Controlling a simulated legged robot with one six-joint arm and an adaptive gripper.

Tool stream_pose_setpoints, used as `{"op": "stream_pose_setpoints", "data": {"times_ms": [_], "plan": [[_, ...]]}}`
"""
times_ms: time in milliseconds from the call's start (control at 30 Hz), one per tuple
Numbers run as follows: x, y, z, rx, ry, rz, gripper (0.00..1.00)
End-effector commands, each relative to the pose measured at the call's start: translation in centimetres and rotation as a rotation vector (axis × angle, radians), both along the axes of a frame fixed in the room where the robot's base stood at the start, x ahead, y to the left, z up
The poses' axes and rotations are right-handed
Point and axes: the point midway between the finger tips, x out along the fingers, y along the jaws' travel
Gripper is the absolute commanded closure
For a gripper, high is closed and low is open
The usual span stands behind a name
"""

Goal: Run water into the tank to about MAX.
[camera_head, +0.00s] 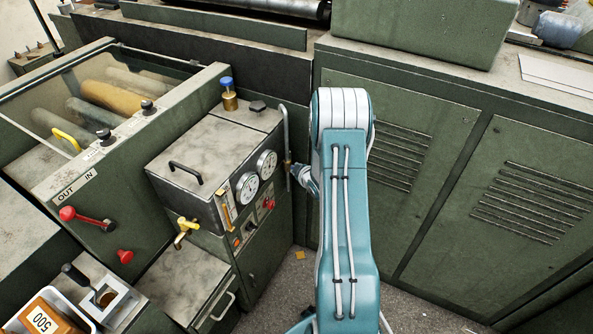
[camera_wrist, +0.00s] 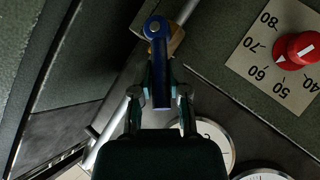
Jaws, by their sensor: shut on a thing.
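The tank is the grey box (camera_head: 215,140) with a black handle on its lid, left of my arm. A narrow sight gauge (camera_head: 227,207) is on its front; its marks and level are too small to read. A pipe (camera_head: 285,125) runs down the box's right side to a brass valve (camera_head: 288,164). In the wrist view the valve body (camera_wrist: 176,42) carries a blue lever (camera_wrist: 160,60). My gripper (camera_wrist: 158,92) is shut on this lever, which points down toward my palm. In the head view my gripper (camera_head: 307,180) is beside the pipe, partly hidden by my arm.
Two round gauges (camera_head: 257,176) and a red knob (camera_head: 268,204) are on the front panel; the red dial (camera_wrist: 298,47) is close by in the wrist view. A yellow tap (camera_head: 186,226) sticks out at front left. Green cabinets (camera_head: 480,190) stand at right.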

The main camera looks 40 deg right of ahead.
Motion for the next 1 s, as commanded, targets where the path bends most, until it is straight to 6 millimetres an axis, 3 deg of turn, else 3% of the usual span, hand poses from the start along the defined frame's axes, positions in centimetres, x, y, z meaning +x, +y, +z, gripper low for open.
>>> {"op": "stream_pose_setpoints", "data": {"times_ms": [333,367,400,433,800,1000], "plan": [[0.1,0.2,-0.1,0.001,0.001,0.004,1.0],[0.1,0.2,-0.1,0.001,0.001,0.004,0.66],[0.1,0.1,-0.1,0.001,0.001,0.004,0.48],[0.1,0.1,-0.1,0.001,0.0,0.004,0.45],[-0.1,0.0,0.1,0.001,0.0,0.001,0.45],[-2.4,0.5,1.4,0.0,0.0,0.0,0.45]]}}
